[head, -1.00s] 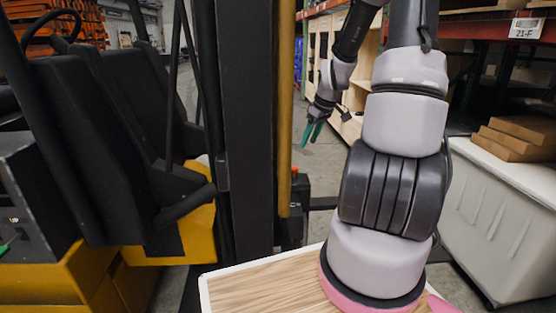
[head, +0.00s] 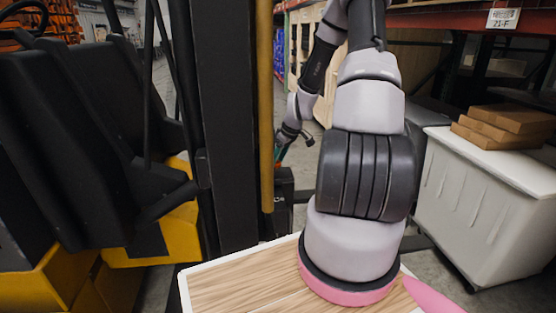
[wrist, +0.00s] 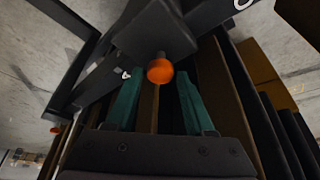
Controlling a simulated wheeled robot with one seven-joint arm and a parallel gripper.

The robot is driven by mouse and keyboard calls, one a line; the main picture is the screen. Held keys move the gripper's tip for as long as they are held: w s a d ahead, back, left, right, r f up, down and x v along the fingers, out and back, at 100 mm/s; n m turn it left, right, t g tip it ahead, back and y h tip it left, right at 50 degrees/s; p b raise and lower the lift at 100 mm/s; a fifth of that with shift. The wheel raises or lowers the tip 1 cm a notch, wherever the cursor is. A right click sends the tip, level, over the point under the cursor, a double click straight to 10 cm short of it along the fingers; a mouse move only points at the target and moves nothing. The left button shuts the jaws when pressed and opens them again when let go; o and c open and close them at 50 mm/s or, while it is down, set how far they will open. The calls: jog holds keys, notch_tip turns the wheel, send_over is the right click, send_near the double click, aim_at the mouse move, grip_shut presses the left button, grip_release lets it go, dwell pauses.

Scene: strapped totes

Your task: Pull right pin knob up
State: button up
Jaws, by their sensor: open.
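An orange ball-shaped knob (wrist: 159,69) shows in the wrist view, in front of a dark metal plate. My gripper (wrist: 155,78) is open, with its two green fingers on either side of the knob in the picture. The gap between the fingers is empty, and I cannot tell whether the knob lies level with the tips. A second, smaller orange knob (wrist: 56,130) is at the lower left of the wrist view. In the head view my gripper (head: 281,157) is a small bit of green partly hidden behind the yellow post; neither knob can be made out clearly there.
A dark mast (head: 222,130) and a yellow post (head: 265,110) stand close to the arm. A forklift seat (head: 90,150) is at the left. A white bin (head: 470,215) with cardboard boxes (head: 505,125) is at the right. Dark frame bars surround the knob in the wrist view.

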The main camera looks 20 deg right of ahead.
jog(key=shift+f, duration=0.1)
grip_shut()
dwell(1.4)
